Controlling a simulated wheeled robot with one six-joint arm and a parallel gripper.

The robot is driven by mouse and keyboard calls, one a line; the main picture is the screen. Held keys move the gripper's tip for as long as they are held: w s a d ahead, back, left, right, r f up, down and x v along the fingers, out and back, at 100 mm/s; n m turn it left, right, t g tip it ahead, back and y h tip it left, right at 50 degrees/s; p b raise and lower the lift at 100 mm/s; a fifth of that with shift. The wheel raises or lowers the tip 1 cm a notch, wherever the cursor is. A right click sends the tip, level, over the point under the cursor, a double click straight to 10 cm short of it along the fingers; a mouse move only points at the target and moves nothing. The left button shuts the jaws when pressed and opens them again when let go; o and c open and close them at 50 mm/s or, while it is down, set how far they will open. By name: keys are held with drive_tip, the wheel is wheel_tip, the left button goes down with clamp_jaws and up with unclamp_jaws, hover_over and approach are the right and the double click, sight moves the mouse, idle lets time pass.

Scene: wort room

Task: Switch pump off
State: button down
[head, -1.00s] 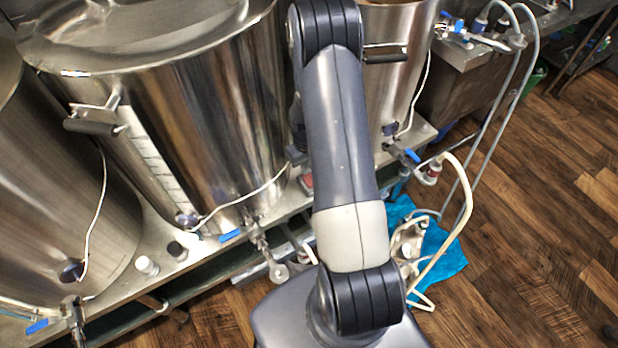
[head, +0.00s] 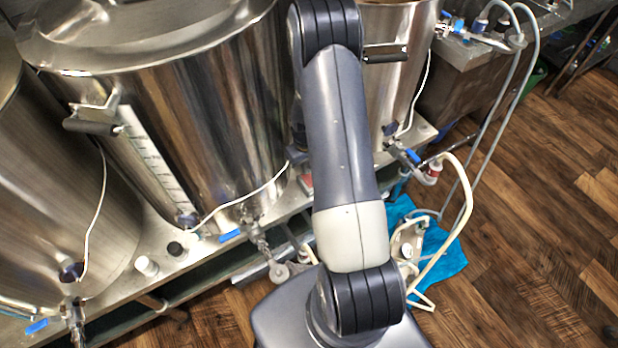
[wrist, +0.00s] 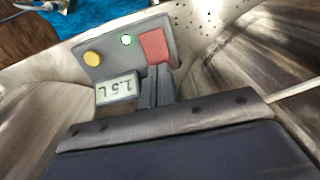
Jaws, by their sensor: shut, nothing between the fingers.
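A grey control box (wrist: 119,46) shows in the wrist view, between two steel kettles. In the head view my arm hides the gripper and most of the box. A small red patch (head: 306,181) shows beside the arm.
A large steel kettle (head: 190,120) stands left of my arm and another (head: 385,90) behind it, on a metal bench. Blue-handled valves (head: 230,236), white cables and hoses (head: 455,225) hang around them. A blue cloth (head: 445,258) lies on the wooden floor.

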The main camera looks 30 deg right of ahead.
drive_tip(key=shift+f, duration=0.2)
drive_tip(key=shift+f+b, duration=0.7)
drive_tip(key=shift+r+p, duration=1.75)
drive_tip(key=shift+r, duration=1.35)
drive_tip(key=shift+f, duration=0.2)
wheel_tip(320, 180, down, 6)
drive_tip(key=b, duration=0.3)
drive_tip(key=shift+f+b, duration=0.1)
drive_tip(key=shift+b, duration=0.3)
drive_tip(key=shift+r+p, duration=0.75)
drive_tip(key=shift+r, duration=0.1)
drive_tip(key=shift+f, duration=0.1)
